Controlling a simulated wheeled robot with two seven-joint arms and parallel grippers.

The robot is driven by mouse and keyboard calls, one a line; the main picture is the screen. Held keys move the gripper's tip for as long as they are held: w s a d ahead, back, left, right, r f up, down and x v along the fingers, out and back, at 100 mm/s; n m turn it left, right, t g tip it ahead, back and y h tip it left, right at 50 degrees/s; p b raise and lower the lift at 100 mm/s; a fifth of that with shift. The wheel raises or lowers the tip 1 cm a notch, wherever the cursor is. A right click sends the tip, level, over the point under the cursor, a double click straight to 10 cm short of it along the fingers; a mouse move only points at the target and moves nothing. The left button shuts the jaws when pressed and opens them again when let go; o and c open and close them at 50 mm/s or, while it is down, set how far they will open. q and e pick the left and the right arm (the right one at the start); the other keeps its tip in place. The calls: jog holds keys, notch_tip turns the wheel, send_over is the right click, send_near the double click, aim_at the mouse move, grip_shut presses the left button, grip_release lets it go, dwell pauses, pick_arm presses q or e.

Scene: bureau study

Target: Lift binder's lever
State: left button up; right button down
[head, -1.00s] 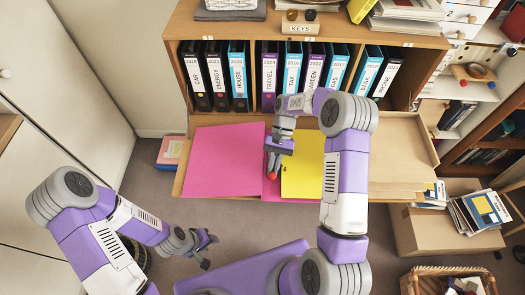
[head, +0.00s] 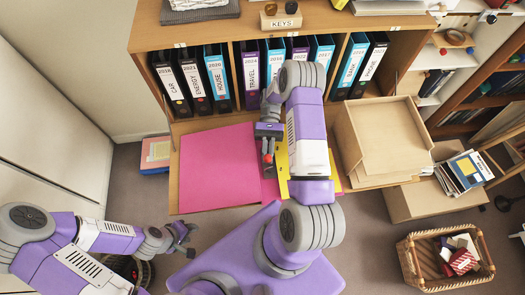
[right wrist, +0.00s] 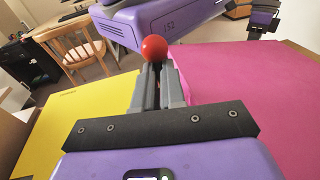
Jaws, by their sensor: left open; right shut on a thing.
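An open binder lies on the wooden surface in front of the shelf. Its pink side (head: 218,170) is on the left and its yellow side (head: 282,165) on the right. The lever has a red ball knob (head: 267,158), which also shows in the right wrist view (right wrist: 154,48). My right gripper (head: 268,152) is over the middle of the binder and shut on the lever just below the knob. Its closed fingers (right wrist: 157,84) hide the lever's stem. My left gripper (head: 184,236) is open and empty, low at the left, apart from the binder.
Labelled binders (head: 250,75) stand in the shelf behind. A wooden tray (head: 385,140) is right of the binder. A cardboard box (head: 410,200) with books (head: 466,170) and a wicker basket (head: 415,262) are at the right.

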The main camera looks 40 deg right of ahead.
jog(key=shift+r, duration=0.1)
dwell(0.4)
jog(key=c, duration=1.2)
grip_release()
jog(key=shift+c, duration=0.2)
notch_tip(320, 180, up, 10)
jog(key=p, duration=0.1)
jog(key=shift+p, duration=0.3)
